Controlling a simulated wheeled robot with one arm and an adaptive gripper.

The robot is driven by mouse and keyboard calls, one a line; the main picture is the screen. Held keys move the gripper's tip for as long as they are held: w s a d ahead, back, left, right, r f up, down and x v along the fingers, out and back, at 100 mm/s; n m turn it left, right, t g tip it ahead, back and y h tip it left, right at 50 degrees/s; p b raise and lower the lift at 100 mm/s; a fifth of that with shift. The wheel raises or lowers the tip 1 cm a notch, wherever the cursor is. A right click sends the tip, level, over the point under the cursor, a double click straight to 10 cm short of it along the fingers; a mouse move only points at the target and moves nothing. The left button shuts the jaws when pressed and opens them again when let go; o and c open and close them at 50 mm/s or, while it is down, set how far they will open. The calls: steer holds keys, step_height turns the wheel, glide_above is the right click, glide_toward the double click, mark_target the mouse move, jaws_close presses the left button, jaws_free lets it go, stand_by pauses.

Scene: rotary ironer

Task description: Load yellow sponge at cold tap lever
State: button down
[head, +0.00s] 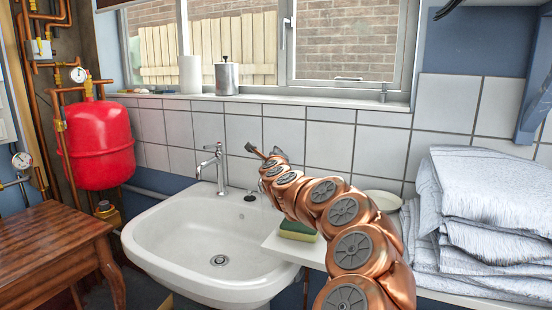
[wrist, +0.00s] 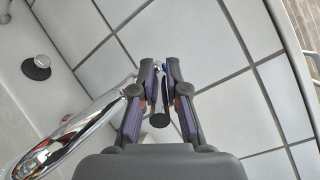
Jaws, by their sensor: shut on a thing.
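The yellow sponge (head: 298,232), with a green top, lies on the white shelf just right of the basin, partly beside my arm. The chrome tap (head: 219,170) stands at the back of the white basin, its lever on top. It also shows in the wrist view (wrist: 75,130) at lower left. My gripper (head: 254,152) is up by the tiled wall, right of the tap and away from the sponge. In the wrist view its fingers (wrist: 160,85) are shut on a small, slim dark thing (wrist: 160,120) with a blue spot near it. I cannot tell what it is.
The basin (head: 165,232) is empty, with a drain. Folded towels (head: 490,205) are stacked at right, and a pale dish (head: 383,200) sits behind my arm. A wooden table (head: 50,245) and red tank (head: 97,143) stand at left. The windowsill holds a paper roll and a canister.

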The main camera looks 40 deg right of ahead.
steer(key=c, duration=1.2)
jaws_free()
steer(key=v, duration=1.2)
